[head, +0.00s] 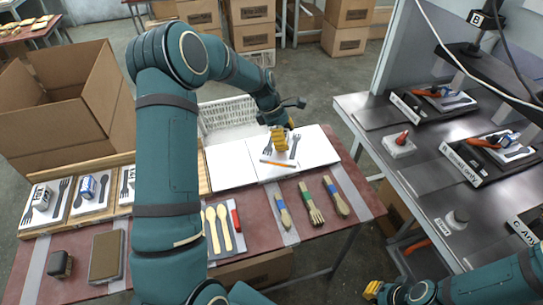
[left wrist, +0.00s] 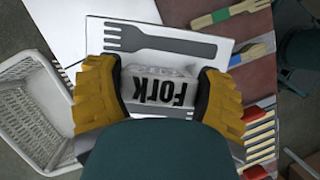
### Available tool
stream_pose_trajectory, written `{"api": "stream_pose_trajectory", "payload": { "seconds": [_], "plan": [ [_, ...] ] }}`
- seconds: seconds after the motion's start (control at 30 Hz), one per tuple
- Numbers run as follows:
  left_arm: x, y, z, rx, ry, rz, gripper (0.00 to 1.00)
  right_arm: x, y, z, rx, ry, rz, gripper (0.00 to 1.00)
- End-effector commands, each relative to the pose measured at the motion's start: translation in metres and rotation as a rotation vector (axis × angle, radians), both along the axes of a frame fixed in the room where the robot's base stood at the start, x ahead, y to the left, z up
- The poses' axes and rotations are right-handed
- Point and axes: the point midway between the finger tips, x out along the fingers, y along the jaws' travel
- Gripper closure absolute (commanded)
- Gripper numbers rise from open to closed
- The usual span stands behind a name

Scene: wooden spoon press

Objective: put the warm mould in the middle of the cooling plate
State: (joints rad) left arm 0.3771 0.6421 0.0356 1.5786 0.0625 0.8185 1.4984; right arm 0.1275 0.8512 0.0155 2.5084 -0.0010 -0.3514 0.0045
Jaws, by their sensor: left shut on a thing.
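My left gripper (head: 279,138) is over the white boards on the red table. In the left wrist view, its yellow fingers (left wrist: 158,100) are shut on a white block marked "Fork" (left wrist: 160,88), one finger on each side. Beneath the block is a white board with a grey fork shape (left wrist: 165,42); I cannot tell whether they touch. In the head view the gripper hides the block. My right gripper (head: 373,290) is at the bottom right; its opening is unclear. I cannot tell which thing is the warm mould or the cooling plate.
An orange stick (head: 279,164) lies on the boards. Banded wooden cutlery (head: 311,202) and pale spoons (head: 218,228) lie in front. A white basket (head: 227,115) and open carton (head: 70,110) stand behind. The metal bench at right holds a red-knobbed white block (head: 399,145) and labelled trays (head: 490,155).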

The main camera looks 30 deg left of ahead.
Motion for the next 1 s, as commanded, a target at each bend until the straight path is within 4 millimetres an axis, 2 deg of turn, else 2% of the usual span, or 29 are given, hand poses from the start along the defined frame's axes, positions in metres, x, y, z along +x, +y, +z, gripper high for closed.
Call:
{"api": "stream_pose_trajectory", "payload": {
  "seconds": [0.1, 0.33, 0.47, 0.8, 1.0],
  "plan": [
    [0.015, 0.028, 0.006, 0.000, -0.004, 0.238, 0.71, 0.000, 0.000, -0.004, 0.000, 0.001, 0.001, 1.00],
    [0.028, 0.057, 0.014, -0.001, -0.001, 0.487, 0.71, 0.000, 0.000, -0.006, 0.000, 0.000, 0.002, 1.00],
    [0.029, 0.062, 0.010, -0.003, 0.001, 0.526, 0.71, 0.000, 0.000, -0.008, 0.000, 0.000, 0.002, 1.00],
    [0.029, 0.062, -0.040, -0.003, 0.004, 0.528, 0.71, 0.002, 0.000, -0.020, -0.001, -0.005, 0.000, 1.00],
    [0.029, 0.062, -0.054, -0.002, 0.002, 0.527, 0.71, 0.003, 0.000, -0.023, -0.001, -0.007, 0.001, 1.00]
  ]
}}
